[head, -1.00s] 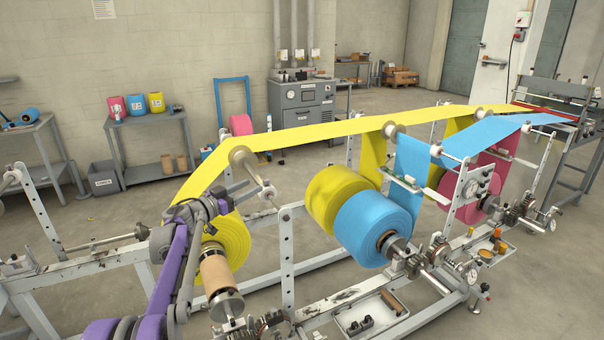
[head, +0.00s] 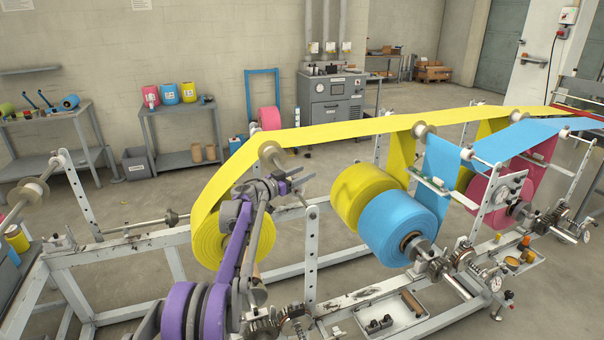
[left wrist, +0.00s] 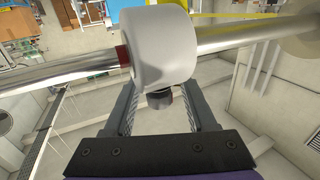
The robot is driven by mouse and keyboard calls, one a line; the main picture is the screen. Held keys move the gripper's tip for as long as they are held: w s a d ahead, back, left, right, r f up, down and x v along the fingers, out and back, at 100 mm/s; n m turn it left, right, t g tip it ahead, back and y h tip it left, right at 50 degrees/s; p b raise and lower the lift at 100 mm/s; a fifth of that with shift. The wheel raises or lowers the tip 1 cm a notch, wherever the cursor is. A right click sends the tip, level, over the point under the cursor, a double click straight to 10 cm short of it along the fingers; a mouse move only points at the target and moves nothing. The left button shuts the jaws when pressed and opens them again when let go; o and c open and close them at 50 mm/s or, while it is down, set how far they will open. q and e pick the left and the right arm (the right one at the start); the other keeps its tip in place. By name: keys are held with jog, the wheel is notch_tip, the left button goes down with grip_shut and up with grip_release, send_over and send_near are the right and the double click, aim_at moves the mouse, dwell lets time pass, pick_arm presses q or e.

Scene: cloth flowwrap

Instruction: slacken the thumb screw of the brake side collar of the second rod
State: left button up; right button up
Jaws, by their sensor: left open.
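In the left wrist view a pale grey collar (left wrist: 160,46) sits around a shiny rod (left wrist: 225,35) that crosses the picture. A short dark thumb screw (left wrist: 159,98) sticks out of the collar towards my left gripper (left wrist: 162,92). The gripper is open, with one finger on each side of the screw; contact with it cannot be seen. In the head view my left gripper (head: 281,188) is near the yellow film, below a grey guide roller (head: 271,152). The collar and screw cannot be made out there. My right gripper is not in view.
A yellow roll (head: 212,240) is just behind my left arm. A white perforated upright (head: 311,260) stands close to its right. Further right are a blue roll (head: 392,228), another yellow roll (head: 358,195) and a white tray (head: 395,318). Open floor lies behind the frame.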

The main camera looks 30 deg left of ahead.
pick_arm(q)
grip_shut()
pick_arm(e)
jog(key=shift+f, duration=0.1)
pick_arm(q)
jog(key=shift+a+f+n+t+y+b, duration=0.15)
jog(key=shift+n+t+y+b, duration=0.15)
jog(key=shift+n+y+b, duration=0.85)
jog(key=n+y, duration=0.1)
jog(key=y, duration=0.2)
jog(key=shift+a, duration=0.15)
jog(key=shift+a+r+n+y+p, duration=0.1)
jog(key=shift+a+n+y+p, duration=0.25)
jog(key=shift+n+y, duration=0.55)
jog(key=shift+a+r+n+y+p, duration=0.1)
jog(key=shift+n+y+p, duration=0.4)
jog(key=shift+y, duration=0.65)
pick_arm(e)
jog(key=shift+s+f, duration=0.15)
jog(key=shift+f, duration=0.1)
